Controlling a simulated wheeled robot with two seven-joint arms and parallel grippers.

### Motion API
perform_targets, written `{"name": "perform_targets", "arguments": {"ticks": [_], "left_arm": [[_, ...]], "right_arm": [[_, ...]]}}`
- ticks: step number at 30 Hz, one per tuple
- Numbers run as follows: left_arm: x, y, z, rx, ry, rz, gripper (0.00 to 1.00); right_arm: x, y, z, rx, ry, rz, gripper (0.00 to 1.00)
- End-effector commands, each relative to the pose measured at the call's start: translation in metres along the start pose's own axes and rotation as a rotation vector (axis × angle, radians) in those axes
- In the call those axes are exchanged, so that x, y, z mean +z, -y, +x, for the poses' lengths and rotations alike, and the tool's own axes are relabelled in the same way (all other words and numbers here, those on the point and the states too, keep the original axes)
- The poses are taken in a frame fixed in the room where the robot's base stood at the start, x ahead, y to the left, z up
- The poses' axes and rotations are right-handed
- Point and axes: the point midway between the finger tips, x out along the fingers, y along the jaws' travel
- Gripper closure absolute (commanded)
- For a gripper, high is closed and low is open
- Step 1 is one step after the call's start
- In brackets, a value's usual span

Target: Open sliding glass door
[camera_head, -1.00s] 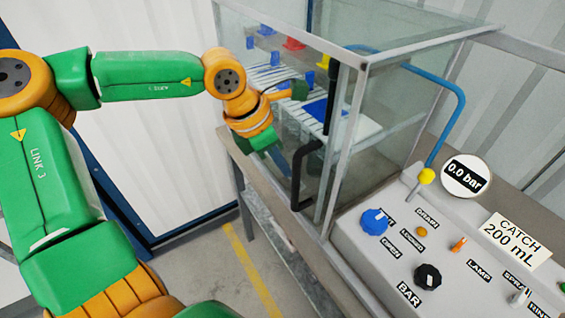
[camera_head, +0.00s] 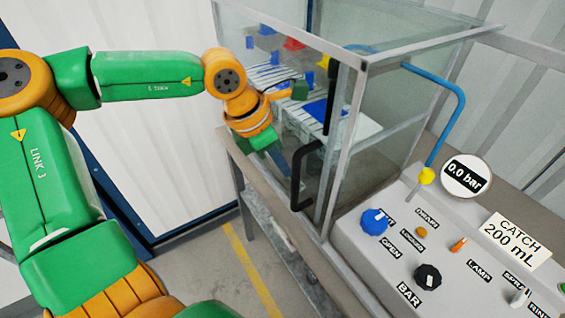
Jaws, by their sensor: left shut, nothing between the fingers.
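The glass door (camera_head: 285,185) forms the front side of a glass-walled cabinet with a pale metal frame. A black bar handle (camera_head: 297,183) is fixed upright near the door's right edge, beside the corner post. My left gripper (camera_head: 275,150) is shut and empty, just left of the handle, with a small gap seeming to lie between them. Its orange wrist and green hand partly cover the front glass. The fingertips are small and hard to make out, so contact with the handle cannot be told. My right gripper is out of view.
Inside the cabinet are a ribbed pale rack and blue, red and yellow parts. A control panel (camera_head: 390,275) with knobs, a gauge (camera_head: 466,177) and a catch label (camera_head: 515,240) stands at the right.

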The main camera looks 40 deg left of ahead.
Motion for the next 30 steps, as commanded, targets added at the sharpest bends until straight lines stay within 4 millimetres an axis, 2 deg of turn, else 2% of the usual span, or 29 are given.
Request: {"name": "perform_targets", "arguments": {"ticks": [8,11,14,23,26,30], "left_arm": [[0.000,0.000,0.000,0.000,0.000,0.000,1.00],[0.000,0.000,0.000,0.000,0.000,0.000,0.78],[0.000,0.000,0.000,0.000,0.000,0.000,0.51],[0.000,0.000,-0.001,0.001,0.001,0.000,0.50],[0.001,-0.001,-0.014,0.004,0.004,0.000,0.50],[0.001,-0.001,-0.045,0.005,0.006,0.000,0.50]], "right_arm": [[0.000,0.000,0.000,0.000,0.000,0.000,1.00],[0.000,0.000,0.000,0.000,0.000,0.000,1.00],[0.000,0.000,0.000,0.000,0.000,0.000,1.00],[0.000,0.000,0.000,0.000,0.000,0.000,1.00],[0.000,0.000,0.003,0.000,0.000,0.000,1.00],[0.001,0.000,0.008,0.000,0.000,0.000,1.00]]}}
